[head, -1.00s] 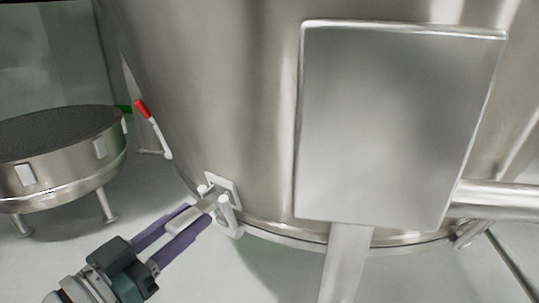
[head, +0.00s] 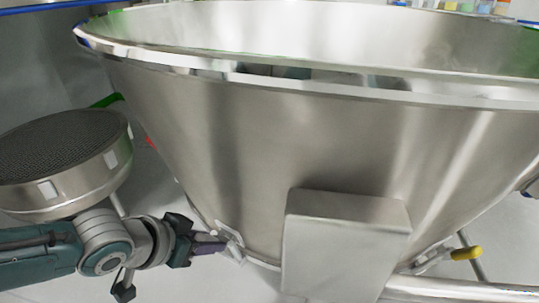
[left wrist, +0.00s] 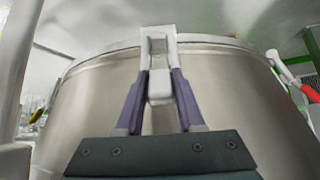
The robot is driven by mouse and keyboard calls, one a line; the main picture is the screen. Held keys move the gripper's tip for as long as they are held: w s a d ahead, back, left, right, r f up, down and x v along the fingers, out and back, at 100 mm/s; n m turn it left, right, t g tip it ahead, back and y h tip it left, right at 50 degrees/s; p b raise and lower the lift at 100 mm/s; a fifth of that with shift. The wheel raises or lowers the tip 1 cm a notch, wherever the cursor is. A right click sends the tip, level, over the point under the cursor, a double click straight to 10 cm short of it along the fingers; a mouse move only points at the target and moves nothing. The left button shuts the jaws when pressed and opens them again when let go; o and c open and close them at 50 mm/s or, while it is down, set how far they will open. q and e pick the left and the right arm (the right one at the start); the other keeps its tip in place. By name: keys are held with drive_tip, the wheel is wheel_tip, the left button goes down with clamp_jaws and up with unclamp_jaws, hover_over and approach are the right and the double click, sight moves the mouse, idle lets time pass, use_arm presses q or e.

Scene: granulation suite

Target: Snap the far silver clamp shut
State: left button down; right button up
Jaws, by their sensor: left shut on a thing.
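A pale silver clamp (head: 231,244) sits at the bottom rim of the large steel vessel, low on its left side in the head view. My left gripper (head: 218,248) reaches it from the left with purple fingers. In the left wrist view the two fingers (left wrist: 159,92) are closed on the clamp's pale lever (left wrist: 160,84), one on each side. The clamp's pale bracket (left wrist: 158,40) stands against the vessel rim beyond the fingertips. In the head view the wrist and fingers cover part of the clamp. My right gripper is not in view.
The steel vessel (head: 220,140) fills most of the head view, with a grey metal box (head: 345,245) in front of it. A round mesh-topped steel unit (head: 85,180) stands at left, close above my arm. A yellow handle (head: 466,253) is at lower right. A red handle (left wrist: 312,93) shows in the wrist view.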

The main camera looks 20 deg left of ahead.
use_arm(q)
drive_tip(key=shift+w+r+g, duration=0.25)
drive_tip(key=shift+w+g, duration=0.05)
drive_tip(key=shift+g, duration=0.5)
drive_tip(key=shift+p, duration=0.3)
drive_tip(key=c, duration=0.5)
unclamp_jaws()
drive_tip(key=shift+w, duration=0.1)
drive_tip(key=p+v, duration=0.7)
drive_tip(key=v, duration=0.3)
drive_tip(key=shift+d+p, duration=0.2)
drive_tip(key=shift+p, duration=0.15)
